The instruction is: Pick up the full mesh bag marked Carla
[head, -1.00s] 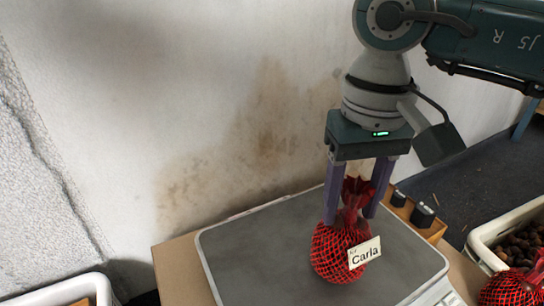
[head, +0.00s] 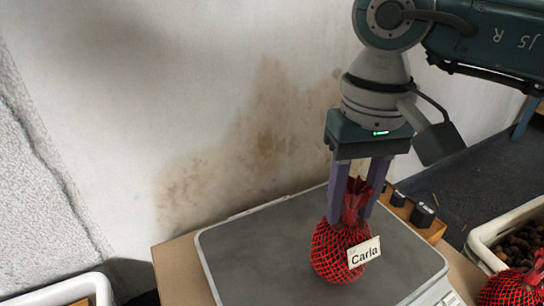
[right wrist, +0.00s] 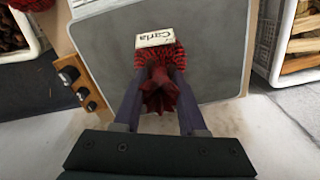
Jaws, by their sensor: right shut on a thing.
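The full red mesh bag (head: 332,252) with a white tag (head: 364,252) reading Carla sits upright on the grey scale plate (head: 250,262). My right gripper (head: 350,208) points down over it, its two purple fingers closed on the gathered neck of the bag. In the right wrist view the bag's neck (right wrist: 158,92) lies between the fingers, with the Carla tag (right wrist: 155,38) beyond. The bag's underside is hidden, and it appears to rest on the plate. My left gripper is not in view.
Another red mesh bag (head: 508,290) is at the lower right, by a white crate (head: 484,240) of chestnuts. A wooden block with dark knobs (head: 423,214) stands right of the scale. A white crate (head: 62,291) is at lower left. A stained wall (head: 130,120) rises behind.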

